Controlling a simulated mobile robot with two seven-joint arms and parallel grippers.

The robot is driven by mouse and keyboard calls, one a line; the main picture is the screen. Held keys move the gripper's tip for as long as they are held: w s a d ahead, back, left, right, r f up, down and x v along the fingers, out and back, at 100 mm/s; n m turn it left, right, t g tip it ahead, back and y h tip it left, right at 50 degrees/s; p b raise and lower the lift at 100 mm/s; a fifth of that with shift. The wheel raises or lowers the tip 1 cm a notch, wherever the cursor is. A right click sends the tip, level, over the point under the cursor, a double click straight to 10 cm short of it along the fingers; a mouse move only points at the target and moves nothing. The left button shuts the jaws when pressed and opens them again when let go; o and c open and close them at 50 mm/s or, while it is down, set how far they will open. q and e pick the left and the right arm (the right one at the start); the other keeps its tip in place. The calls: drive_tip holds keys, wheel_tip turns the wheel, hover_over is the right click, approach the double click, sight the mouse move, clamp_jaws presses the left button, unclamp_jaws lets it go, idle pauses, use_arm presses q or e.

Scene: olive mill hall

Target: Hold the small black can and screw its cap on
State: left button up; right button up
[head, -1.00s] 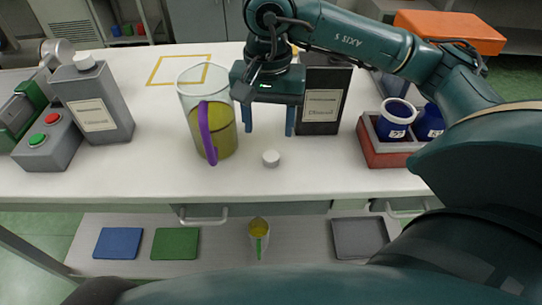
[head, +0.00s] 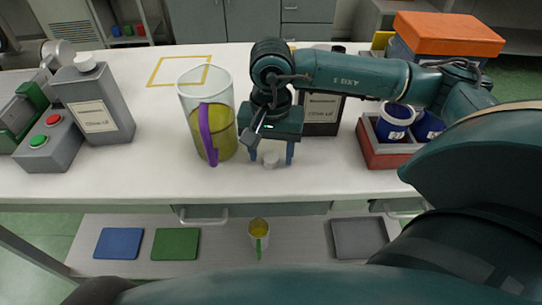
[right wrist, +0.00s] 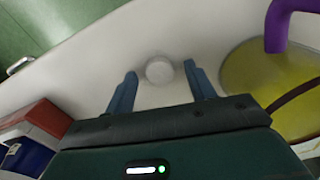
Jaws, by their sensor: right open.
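The small black can (head: 322,116) stands on the table behind my right gripper, its label facing me and its top partly hidden by my arm. A white cap (head: 270,160) lies on the table in front of the can. My right gripper (head: 271,155) points down with open fingers, one on each side of the cap in the head view. In the right wrist view the cap (right wrist: 159,70) sits between and slightly beyond the fingertips, with gaps on both sides. My left gripper is not in view.
A clear jug (head: 221,90) with yellow-green oil and a purple handle stands close left of the gripper. A red crate (head: 384,157) with blue jars is at the right. A grey capped can (head: 97,105) and a button box (head: 50,142) are at the left.

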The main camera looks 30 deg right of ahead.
idle(0.3)
drive_tip(key=c, duration=1)
